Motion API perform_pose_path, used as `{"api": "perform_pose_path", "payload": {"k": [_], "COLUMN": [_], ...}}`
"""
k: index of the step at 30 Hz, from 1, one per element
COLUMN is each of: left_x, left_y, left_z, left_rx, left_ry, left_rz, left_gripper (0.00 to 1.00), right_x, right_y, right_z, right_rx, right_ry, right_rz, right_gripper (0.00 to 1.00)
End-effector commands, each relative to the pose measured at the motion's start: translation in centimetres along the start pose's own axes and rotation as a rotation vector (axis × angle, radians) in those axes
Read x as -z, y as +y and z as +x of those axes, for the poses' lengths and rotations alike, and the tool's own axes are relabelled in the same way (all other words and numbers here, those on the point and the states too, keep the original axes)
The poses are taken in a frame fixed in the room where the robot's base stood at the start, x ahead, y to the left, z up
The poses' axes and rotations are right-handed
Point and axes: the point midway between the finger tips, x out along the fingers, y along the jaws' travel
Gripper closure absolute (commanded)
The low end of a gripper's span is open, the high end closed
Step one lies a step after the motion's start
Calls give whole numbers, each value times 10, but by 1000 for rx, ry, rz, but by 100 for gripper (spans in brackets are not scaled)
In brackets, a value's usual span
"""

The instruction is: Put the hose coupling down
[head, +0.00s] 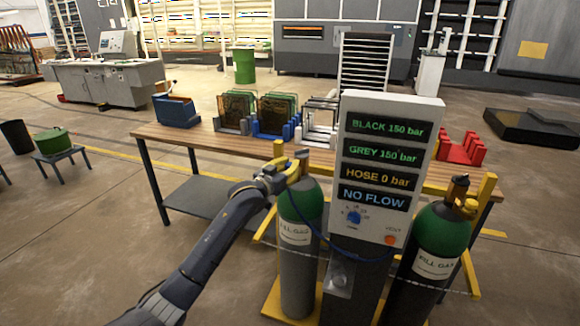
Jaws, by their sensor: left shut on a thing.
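My left gripper (282,176) is at the top of the grey gas cylinder (298,268), beside its brass valve (302,158). It is shut on the hose coupling, which is small and mostly hidden among the fingers. A thin dark blue hose (318,232) hangs from the gripper area and loops across to the panel. I cannot tell whether the coupling touches the valve. The panel (383,165) reads BLACK 150 bar, GREY 150 bar, HOSE 0 bar and NO FLOW. A black gas cylinder (436,245) with a green shoulder stands right of the panel. My right gripper is out of view.
Yellow frame posts (480,195) stand around the cylinders. Behind is a wooden bench (180,133) with a blue holder (176,111), several racks of plates and a red rack (461,150). The floor at the left is mostly open, with a green pot (52,141) on a stool.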

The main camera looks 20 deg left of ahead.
Motion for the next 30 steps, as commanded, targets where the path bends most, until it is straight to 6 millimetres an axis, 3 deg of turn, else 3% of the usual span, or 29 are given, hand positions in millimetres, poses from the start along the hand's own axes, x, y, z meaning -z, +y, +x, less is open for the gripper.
{"api": "perform_pose_path", "payload": {"k": [3,4,9,24,30], "left_x": [-3,-3,-3,1,0], "left_y": [0,0,0,0,0], "left_z": [0,0,0,0,-24], "left_rx": [0,0,0,0,0], "left_ry": [-1,-1,-1,0,-1], "left_rz": [0,0,0,0,1], "left_gripper": [100,79,61,61,61], "right_x": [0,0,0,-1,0], "right_y": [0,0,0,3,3], "right_z": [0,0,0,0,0], "right_rx": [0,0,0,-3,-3], "right_ry": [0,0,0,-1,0], "right_rz": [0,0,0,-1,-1], "right_gripper": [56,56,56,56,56]}}
